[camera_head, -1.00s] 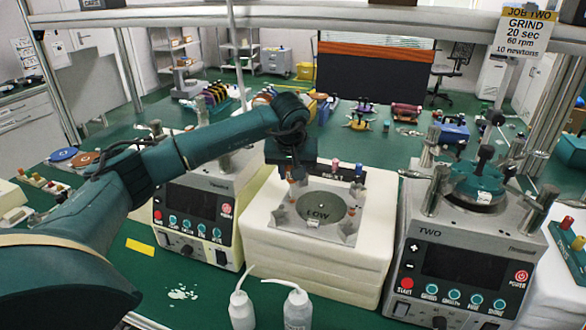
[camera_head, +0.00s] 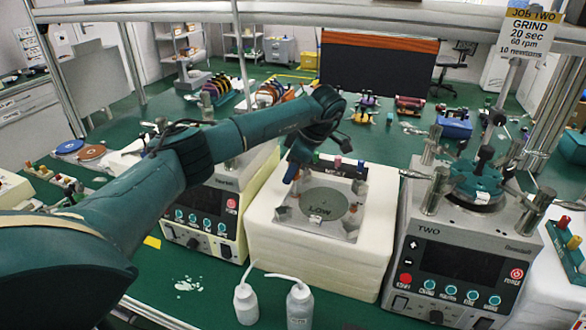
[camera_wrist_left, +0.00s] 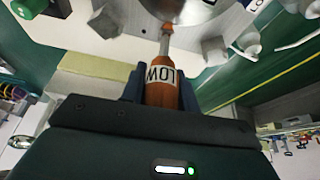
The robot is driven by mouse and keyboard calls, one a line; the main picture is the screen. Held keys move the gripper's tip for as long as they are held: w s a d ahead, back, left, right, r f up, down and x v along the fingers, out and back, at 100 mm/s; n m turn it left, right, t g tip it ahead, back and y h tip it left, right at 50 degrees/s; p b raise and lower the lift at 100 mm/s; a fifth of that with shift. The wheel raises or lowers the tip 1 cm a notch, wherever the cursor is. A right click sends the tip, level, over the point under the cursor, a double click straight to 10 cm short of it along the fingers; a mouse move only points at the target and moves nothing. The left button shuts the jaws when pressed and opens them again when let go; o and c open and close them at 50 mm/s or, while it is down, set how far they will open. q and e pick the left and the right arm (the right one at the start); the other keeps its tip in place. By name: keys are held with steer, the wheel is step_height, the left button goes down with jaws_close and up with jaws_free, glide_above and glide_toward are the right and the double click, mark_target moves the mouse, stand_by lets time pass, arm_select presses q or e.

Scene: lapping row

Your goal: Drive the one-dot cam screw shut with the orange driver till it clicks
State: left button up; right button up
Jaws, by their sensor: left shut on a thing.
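The disc (camera_head: 324,203), marked LOW, lies on the plate among grey corner pieces (camera_head: 350,225). The dots on the cam screws are too small to make out. My right gripper is not in view.
The plate rests on a thick cream foam block (camera_head: 315,262). A lapping machine (camera_head: 205,212) stands to its left, and machine TWO (camera_head: 462,258) to its right. Two white bottles (camera_head: 299,305) stand in front. Several small coloured-top pegs (camera_head: 337,163) stand behind the plate.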

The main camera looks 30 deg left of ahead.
arm_select(q)
steer(key=shift+r, duration=0.15)
steer(key=shift+r, duration=2.15)
steer(key=shift+f, duration=0.1)
